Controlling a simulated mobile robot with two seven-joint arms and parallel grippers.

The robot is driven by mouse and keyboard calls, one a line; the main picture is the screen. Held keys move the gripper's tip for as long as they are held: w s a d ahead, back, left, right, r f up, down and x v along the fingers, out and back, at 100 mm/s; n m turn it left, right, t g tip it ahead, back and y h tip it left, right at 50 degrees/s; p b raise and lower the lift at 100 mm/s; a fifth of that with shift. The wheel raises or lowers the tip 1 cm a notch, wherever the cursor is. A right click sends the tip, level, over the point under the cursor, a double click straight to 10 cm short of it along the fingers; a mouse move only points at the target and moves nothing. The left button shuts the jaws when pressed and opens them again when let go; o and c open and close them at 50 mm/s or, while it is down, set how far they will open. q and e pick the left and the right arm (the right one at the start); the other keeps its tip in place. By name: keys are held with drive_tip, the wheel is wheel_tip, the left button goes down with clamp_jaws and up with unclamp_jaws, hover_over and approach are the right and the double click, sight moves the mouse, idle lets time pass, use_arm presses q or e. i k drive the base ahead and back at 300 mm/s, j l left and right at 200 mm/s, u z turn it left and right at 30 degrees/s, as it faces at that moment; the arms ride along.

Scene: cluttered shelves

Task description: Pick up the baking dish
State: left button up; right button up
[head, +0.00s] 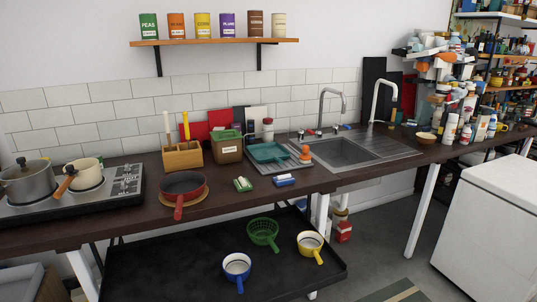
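A teal, shallow rectangular dish (268,153), which looks like the baking dish, sits on a dark drying tray (292,164) on the counter, left of the sink. Its far side is close to a green-lidded wooden box and a white bottle. Neither of my grippers shows in the head view.
Around the dish stand the wooden box (227,148), an orange cone-shaped item (305,155), sponges (243,184) and a red pan (184,186). The sink (345,152) lies to the right.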

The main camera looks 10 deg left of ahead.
sight(262, 153)
drive_tip(key=i+l+u, duration=0.1)
drive_tip(key=i+l, duration=0.2)
drive_tip(key=i+l+u, duration=0.1)
drive_tip(key=i+l, duration=0.45)
drive_tip(key=i+l+u, duration=0.15)
drive_tip(key=l, duration=0.3)
drive_tip(key=i+l+u, duration=0.1)
drive_tip(key=i+l, duration=0.25)
drive_tip(key=i+l+u, duration=0.1)
drive_tip(key=i+l, duration=0.15)
drive_tip(key=l, duration=0.2)
drive_tip(key=i+l+u, duration=0.1)
drive_tip(key=l, duration=0.3)
drive_tip(key=i+l, duration=0.3)
drive_tip(key=l, duration=0.15)
drive_tip(key=j+u, duration=0.05)
